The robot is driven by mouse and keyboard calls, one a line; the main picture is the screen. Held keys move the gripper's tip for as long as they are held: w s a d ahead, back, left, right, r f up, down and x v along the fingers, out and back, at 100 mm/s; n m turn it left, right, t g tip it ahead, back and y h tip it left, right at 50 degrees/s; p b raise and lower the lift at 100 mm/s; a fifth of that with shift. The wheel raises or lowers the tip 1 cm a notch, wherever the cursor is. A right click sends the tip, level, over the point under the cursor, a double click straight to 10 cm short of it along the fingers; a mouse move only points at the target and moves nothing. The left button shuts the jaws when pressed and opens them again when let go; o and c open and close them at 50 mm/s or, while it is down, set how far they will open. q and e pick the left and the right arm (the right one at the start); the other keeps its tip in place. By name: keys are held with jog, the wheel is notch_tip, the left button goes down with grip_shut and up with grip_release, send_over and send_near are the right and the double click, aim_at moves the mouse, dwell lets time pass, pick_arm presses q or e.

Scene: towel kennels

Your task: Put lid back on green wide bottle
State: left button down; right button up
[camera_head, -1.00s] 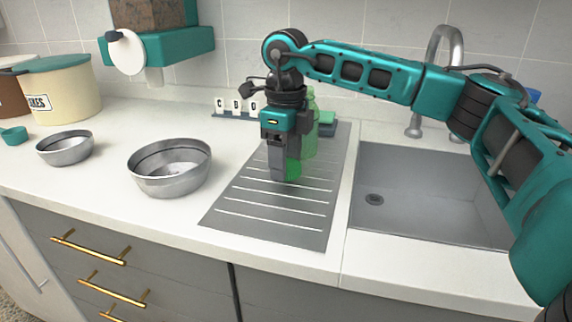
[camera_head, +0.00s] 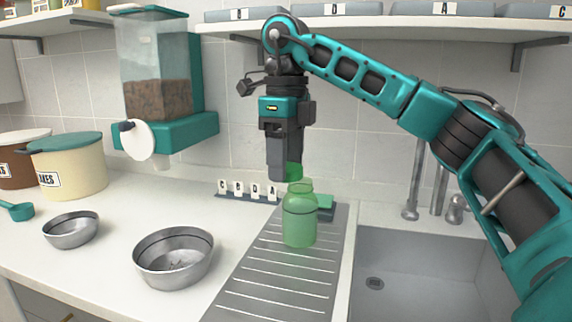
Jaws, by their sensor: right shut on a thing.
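The green wide bottle (camera_head: 300,222) stands upright on the grey ridged drainboard, left of the sink. It is translucent and its mouth appears uncovered. My right gripper (camera_head: 287,172) points down above the bottle and is shut on the green lid (camera_head: 294,171), which shows partly behind the fingers. The lid appears just above the bottle's mouth; I cannot tell the exact gap or whether the two are lined up in depth. My left gripper is not in view.
Two metal bowls (camera_head: 174,270) (camera_head: 71,238) sit on the white counter at left. A kibble dispenser (camera_head: 165,135) hangs on the wall. The sink (camera_head: 430,275) is at right.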

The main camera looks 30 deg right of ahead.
jog(key=shift+f, duration=0.1)
jog(key=shift+a+f+n, duration=0.2)
jog(key=shift+f+n, duration=0.05)
jog(key=shift+n, duration=0.25)
jog(key=s+a+f+n, duration=0.2)
jog(key=a+f+n, duration=0.1)
jog(key=n, duration=0.5)
jog(key=s+a+f+n, duration=0.2)
jog(key=f+n, duration=0.4)
jog(key=n, duration=0.3)
jog(key=s+a+f+n, duration=0.2)
jog(key=a+f+n, duration=0.3)
jog(key=n, duration=0.4)
jog(key=shift+s+a+f+n, duration=0.15)
jog(key=shift+s+f+n, duration=0.1)
jog(key=shift+n, duration=0.45)
jog(key=shift+s+a+f+n, duration=0.15)
jog(key=shift+s+f+n, duration=0.1)
jog(key=shift+n, duration=0.45)
